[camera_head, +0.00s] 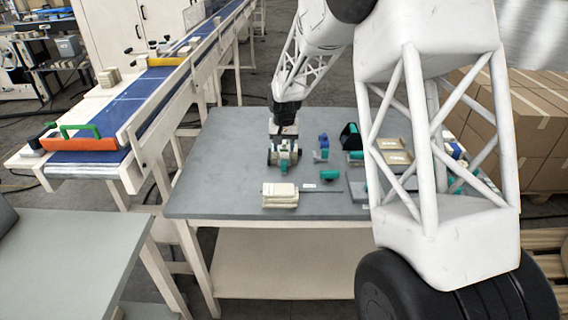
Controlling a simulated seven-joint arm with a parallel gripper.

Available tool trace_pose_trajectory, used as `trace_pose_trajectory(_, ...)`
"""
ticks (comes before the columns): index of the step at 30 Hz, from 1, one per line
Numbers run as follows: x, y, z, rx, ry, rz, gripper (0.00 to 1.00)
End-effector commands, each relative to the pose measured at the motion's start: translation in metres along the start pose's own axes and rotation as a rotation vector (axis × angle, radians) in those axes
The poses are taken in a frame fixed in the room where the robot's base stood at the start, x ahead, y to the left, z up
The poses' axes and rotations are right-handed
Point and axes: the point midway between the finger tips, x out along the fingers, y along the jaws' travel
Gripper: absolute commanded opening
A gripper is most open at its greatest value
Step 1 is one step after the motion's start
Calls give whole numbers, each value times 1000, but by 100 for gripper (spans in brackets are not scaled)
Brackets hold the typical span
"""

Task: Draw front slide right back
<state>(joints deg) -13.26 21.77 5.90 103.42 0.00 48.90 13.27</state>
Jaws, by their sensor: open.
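A small grey device with a teal part (284,158) stands on the grey table, left of its middle. My gripper (283,138) points down right over it. The fingers are small here, and I cannot tell whether they touch the device. Which part is the front slide, and how far it is drawn, is too small to tell.
Right of the device lie small blue and teal items (321,155), another teal piece (329,175) and a black-and-teal item (350,137). A stack of cream blocks (280,196) lies in front. The table's left part (215,175) is clear. A blue-belted conveyor (150,95) runs behind left.

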Motion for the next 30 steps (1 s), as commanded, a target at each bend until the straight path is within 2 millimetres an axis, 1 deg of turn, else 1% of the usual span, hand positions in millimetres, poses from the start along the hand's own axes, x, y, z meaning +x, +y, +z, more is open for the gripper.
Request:
trace_pose_trajectory(5,12,0,0,0,-1,0,47)
trace_pose_trajectory(18,62,0,0,0,-3,1,47)
trace_pose_trajectory(24,74,0,0,0,0,0,47)
trace_pose_trajectory(30,76,0,0,0,0,0,47)
